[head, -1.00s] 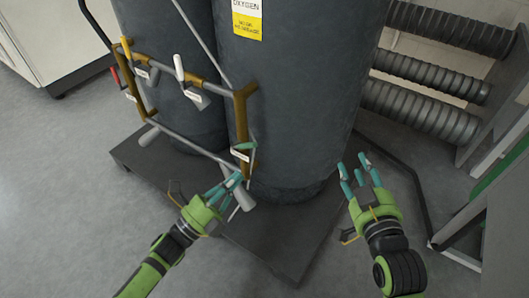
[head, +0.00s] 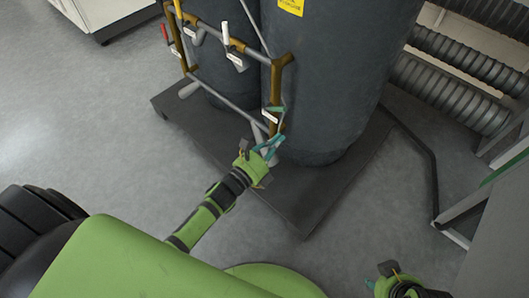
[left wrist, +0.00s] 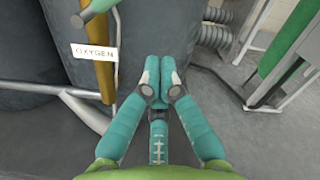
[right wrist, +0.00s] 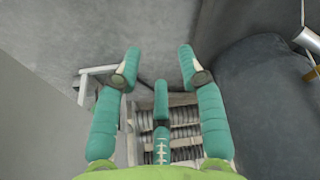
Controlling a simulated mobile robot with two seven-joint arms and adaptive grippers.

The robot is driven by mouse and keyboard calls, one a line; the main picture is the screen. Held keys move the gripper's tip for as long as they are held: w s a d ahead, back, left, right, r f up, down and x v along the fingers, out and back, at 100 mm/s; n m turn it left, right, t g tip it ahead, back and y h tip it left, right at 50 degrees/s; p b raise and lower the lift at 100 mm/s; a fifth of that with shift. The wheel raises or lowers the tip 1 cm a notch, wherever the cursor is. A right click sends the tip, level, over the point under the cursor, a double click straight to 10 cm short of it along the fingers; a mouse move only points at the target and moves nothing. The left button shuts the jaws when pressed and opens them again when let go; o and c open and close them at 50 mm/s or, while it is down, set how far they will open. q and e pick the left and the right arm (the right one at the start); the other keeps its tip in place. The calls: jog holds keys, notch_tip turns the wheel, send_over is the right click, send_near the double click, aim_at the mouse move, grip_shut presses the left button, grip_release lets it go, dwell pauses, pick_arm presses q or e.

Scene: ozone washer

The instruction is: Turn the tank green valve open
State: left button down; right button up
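The green valve (head: 276,110) is on the right upright of the brass pipe frame, in front of the right tank (head: 335,85). A white tag (head: 270,116) hangs by it; in the left wrist view the tag (left wrist: 95,53) reads OXYGEN, and part of the green handle (left wrist: 92,8) shows above it. My left gripper (head: 270,147) is just below the valve, apart from its handle. In the left wrist view its fingertips (left wrist: 159,78) are together with nothing visible between them. My right gripper (right wrist: 157,62) is open and empty; the head view shows only part of it at the bottom right.
Other valves with white (head: 226,35), red (head: 164,34) and yellow handles sit on the frame to the left. The tanks stand on a dark base plate (head: 300,205). Ribbed ducts (head: 455,100) and a metal stand are at the right. Floor is clear at the left.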

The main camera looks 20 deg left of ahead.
pick_arm(q)
jog(key=shift+w+a+r+p, duration=0.2)
jog(key=shift+w+a+r, duration=0.1)
jog(key=shift+w+r, duration=0.55)
jog(key=shift+w+a+r+p, duration=0.2)
jog(key=shift+w+a+r, duration=0.1)
jog(key=shift+w+r, duration=0.5)
pick_arm(e)
jog(key=shift+w+f, duration=0.15)
jog(key=shift+f, duration=0.35)
pick_arm(q)
jog(key=shift+r, duration=0.15)
pick_arm(e)
jog(key=shift+w, duration=0.1)
